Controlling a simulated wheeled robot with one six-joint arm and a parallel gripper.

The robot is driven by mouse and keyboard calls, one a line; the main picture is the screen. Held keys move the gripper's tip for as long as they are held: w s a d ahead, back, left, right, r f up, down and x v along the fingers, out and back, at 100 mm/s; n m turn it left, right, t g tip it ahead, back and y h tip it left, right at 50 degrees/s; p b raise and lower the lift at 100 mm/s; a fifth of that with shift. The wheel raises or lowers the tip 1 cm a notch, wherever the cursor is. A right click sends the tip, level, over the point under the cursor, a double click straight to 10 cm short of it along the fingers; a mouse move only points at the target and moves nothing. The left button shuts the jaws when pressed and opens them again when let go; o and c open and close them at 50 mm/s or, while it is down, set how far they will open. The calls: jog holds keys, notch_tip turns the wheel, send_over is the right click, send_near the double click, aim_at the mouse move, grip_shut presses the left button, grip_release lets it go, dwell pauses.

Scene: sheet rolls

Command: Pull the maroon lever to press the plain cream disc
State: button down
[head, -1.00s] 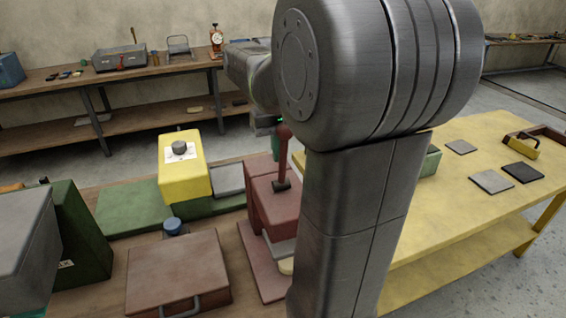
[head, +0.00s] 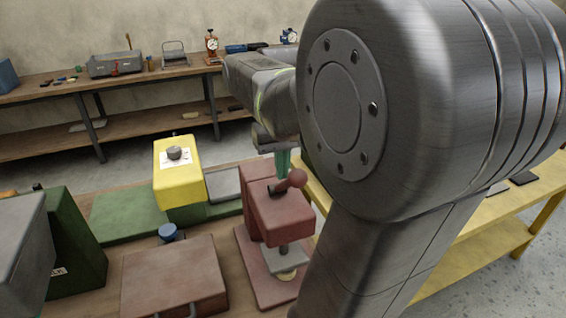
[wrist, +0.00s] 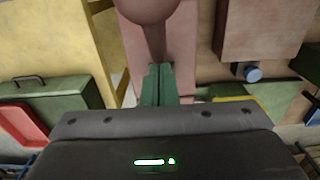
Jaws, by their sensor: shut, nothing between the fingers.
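The maroon press (head: 282,214) stands on the bench in the head view, left of my arm. Its maroon lever (head: 297,179) is tilted far over toward the head camera, with the ball end low over the press head. The cream disc (head: 285,275) lies on the press base below the grey ram, partly hidden; I cannot tell whether the ram touches it. My gripper (head: 283,158) has green fingers, shut and empty, just behind the lever. In the wrist view the fingertips (wrist: 158,68) are close by the lever shaft (wrist: 154,40); contact is unclear.
A yellow press (head: 178,185) and a brown case (head: 175,275) stand to the left, with a blue knob (head: 168,232) between them. A green machine (head: 72,240) is at far left. A yellow table (head: 470,245) is to the right, partly behind my arm.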

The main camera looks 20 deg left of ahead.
jog(key=shift+w+a, duration=0.15)
jog(key=shift+w, duration=0.05)
jog(key=shift+w+a+p, duration=2.9)
jog(key=shift+w+a, duration=0.55)
jog(key=shift+w, duration=1.1)
notch_tip(320, 180, up, 10)
jog(key=w+a+p, duration=0.1)
jog(key=p, duration=0.3)
jog(key=shift+w, duration=0.3)
notch_tip(320, 180, down, 10)
jog(key=s+d+b, duration=0.1)
jog(key=b, duration=0.3)
jog(key=shift+s, duration=0.3)
